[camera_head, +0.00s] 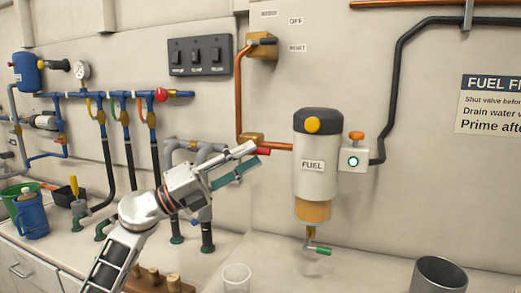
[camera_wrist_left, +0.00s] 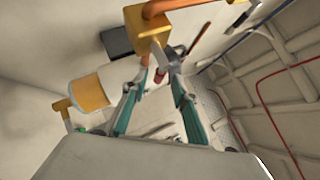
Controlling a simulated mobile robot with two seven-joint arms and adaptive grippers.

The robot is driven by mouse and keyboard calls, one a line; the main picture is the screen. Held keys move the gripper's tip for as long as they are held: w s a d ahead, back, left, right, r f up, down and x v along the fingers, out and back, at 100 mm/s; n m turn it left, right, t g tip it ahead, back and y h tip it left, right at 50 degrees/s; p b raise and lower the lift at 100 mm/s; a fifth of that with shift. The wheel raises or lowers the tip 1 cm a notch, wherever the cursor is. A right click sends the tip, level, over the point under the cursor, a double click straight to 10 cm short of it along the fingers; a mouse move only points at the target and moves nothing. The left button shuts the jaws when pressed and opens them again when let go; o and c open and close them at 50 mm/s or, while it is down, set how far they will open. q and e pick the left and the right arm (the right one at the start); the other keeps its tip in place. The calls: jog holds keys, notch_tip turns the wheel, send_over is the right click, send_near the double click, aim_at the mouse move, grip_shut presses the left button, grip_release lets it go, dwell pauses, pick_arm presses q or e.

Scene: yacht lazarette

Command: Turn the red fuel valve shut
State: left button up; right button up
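The fuel valve has a brass body (camera_head: 251,140) on the copper pipe left of the filter. A short red handle (camera_head: 263,152) shows just below it, at my fingertips. In the left wrist view the brass body (camera_wrist_left: 148,22) is ahead, and part of the red handle (camera_wrist_left: 162,76) shows in the gap between the fingers. My left gripper (camera_head: 248,158) reaches up from the lower left; its fingers (camera_wrist_left: 161,66) stand apart, around or in front of the handle. Contact cannot be told. My right gripper is out of view.
The fuel filter (camera_head: 312,165) hangs right of the valve. Another brass valve (camera_head: 263,45) sits above, beside an OFF label. Grey hoses (camera_head: 206,215) rise behind my arm. A clear cup (camera_head: 236,277) and a metal can (camera_head: 439,276) stand on the counter.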

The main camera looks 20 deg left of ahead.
aim_at(260, 151)
pick_arm(q)
jog(key=shift+x, duration=1.85)
grip_shut()
